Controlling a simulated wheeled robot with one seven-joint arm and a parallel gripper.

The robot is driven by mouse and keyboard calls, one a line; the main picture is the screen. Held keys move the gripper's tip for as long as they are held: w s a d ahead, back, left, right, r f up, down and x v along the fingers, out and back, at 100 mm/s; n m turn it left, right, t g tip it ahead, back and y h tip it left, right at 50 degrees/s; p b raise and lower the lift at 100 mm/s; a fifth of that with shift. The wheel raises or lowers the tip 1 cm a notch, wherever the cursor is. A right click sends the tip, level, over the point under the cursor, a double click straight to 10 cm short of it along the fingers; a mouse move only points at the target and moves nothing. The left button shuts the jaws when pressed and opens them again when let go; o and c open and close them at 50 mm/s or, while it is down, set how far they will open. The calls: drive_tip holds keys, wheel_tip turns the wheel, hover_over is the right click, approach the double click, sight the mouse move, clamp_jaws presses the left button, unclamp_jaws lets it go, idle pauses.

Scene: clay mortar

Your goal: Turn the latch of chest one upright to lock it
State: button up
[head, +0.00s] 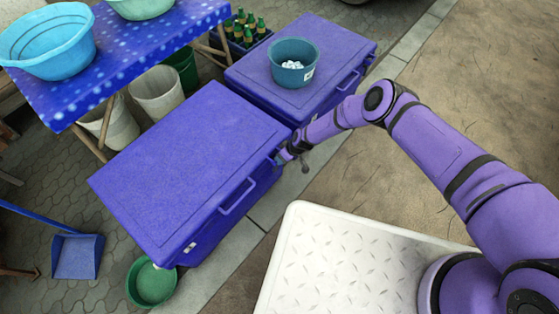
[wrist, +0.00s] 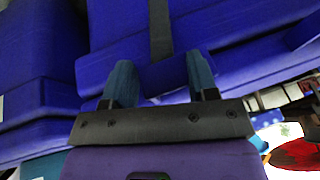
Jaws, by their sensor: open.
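Two closed blue chests stand side by side: a near chest (head: 185,165) and a far chest (head: 330,55). Which is chest one, I cannot tell. My gripper (head: 286,155) is at the near chest's right side, close to its far front corner, below the lid edge. In the wrist view my gripper (wrist: 160,78) is open, its two teal fingers apart. A blue piece (wrist: 170,74), perhaps the latch, shows between the fingers, below a dark vertical strip (wrist: 160,30); contact is unclear. The latch's angle cannot be made out in the head view.
A blue handle (head: 238,197) sticks out from the near chest's front. A bowl (head: 293,62) with white items stands on the far chest. A green basin (head: 151,282) lies by the near chest. Open pavement (head: 480,80) lies to the right.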

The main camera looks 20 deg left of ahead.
drive_tip(key=shift+x, duration=2.15)
drive_tip(key=shift+s+r, duration=0.1)
drive_tip(key=c, duration=0.9)
